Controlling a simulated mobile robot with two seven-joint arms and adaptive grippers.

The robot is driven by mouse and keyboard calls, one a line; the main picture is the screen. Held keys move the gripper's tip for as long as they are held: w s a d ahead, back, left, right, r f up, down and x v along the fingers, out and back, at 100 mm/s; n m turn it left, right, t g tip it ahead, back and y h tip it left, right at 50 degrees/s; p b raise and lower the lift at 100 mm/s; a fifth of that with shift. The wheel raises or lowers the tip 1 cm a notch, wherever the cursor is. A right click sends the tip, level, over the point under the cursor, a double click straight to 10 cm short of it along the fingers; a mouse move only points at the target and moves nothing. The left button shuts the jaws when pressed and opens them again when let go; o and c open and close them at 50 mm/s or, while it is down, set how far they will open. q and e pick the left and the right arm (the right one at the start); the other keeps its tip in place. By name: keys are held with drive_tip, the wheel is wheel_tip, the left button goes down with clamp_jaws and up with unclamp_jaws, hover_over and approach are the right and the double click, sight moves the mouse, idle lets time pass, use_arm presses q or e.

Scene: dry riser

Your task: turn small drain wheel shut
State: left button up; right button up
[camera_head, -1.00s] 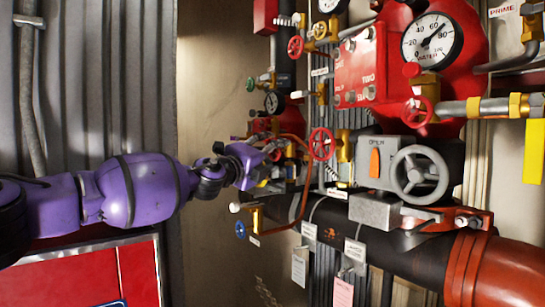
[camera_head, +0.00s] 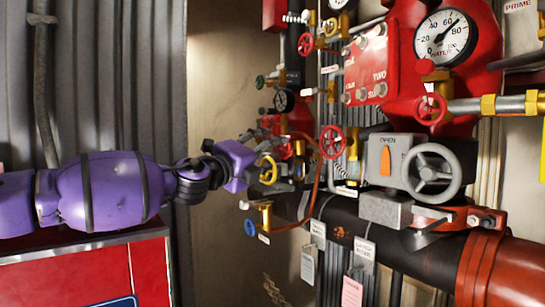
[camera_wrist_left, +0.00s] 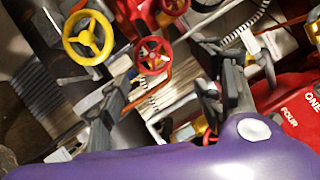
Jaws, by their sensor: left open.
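Several small handwheels sit on the pipework; no readable label marks which is the drain wheel. A yellow wheel (camera_head: 267,168) is just right of my left gripper (camera_head: 262,148) in the head view. A blue wheel (camera_head: 249,228) is below it and a red wheel (camera_head: 332,142) is to its right. In the left wrist view my left gripper (camera_wrist_left: 168,82) has its fingers spread and nothing held between them. A red wheel (camera_wrist_left: 152,55) shows beyond and between the fingers, and the yellow wheel (camera_wrist_left: 88,38) is outside the left finger. Contact with any wheel is not visible. My right gripper is not in view.
A large grey handwheel (camera_head: 432,171) on a valve box, a pressure gauge (camera_head: 445,38) and a black pipe (camera_head: 340,217) are at right. Hanging tags (camera_head: 352,290) are below. A red cabinet (camera_head: 80,280) lies below my left arm. Thin pipes crowd the gripper.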

sight(283, 150)
use_arm(q)
drive_tip(key=w+d+n, duration=0.1)
drive_tip(key=w+n, duration=0.1)
drive_tip(key=w+d+n+g+y, duration=0.1)
drive_tip(key=w+n, duration=0.1)
drive_tip(key=w+d+n+g+y, duration=0.1)
drive_tip(key=w+d+n, duration=0.1)
drive_tip(key=w+n, duration=0.1)
drive_tip(key=shift+r, duration=0.1)
drive_tip(key=shift+w+d, duration=0.2)
drive_tip(key=shift+w, duration=0.2)
idle(0.3)
drive_tip(key=shift+c, duration=0.3)
